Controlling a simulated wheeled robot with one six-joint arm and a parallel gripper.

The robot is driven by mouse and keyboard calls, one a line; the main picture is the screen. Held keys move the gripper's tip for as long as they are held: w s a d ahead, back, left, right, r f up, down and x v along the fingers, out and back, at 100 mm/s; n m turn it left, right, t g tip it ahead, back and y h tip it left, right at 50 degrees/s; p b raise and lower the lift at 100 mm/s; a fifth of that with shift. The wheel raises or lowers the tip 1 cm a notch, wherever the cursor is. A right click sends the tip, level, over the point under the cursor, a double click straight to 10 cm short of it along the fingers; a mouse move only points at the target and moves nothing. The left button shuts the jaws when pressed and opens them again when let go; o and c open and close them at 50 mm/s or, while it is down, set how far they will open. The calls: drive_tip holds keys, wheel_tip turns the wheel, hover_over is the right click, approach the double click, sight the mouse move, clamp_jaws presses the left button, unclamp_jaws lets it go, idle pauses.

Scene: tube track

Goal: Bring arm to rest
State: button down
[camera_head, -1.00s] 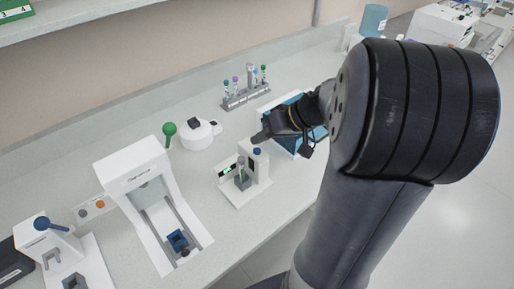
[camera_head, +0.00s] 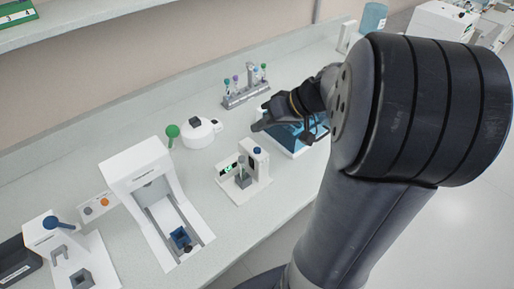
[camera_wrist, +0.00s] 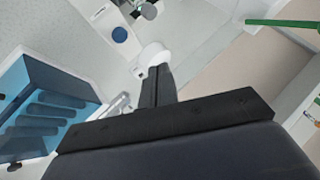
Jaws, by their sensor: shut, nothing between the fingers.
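My dark arm reaches in from the right side of the head view and hides part of the bench's right end. The gripper appears apart from the bench and the devices.
A tube rack (camera_head: 245,92) stands behind the gripper, and a round white device (camera_head: 201,133) is to its left. A tall white machine (camera_head: 142,170) and another small device (camera_head: 60,250) stand further left.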

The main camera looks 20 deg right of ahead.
drive_tip(key=shift+f+b, duration=0.85)
drive_tip(key=shift+f, duration=0.6)
drive_tip(key=shift+r+p, duration=0.55)
drive_tip(key=shift+p, duration=0.3)
drive_tip(key=shift+r+p, duration=0.1)
drive_tip(key=shift+p, duration=0.75)
drive_tip(key=shift+p, duration=0.45)
wheel_tip(320, 180, up, 5)
drive_tip(key=p, duration=0.3)
drive_tip(key=shift+r, duration=0.2)
drive_tip(key=shift+f, duration=0.1)
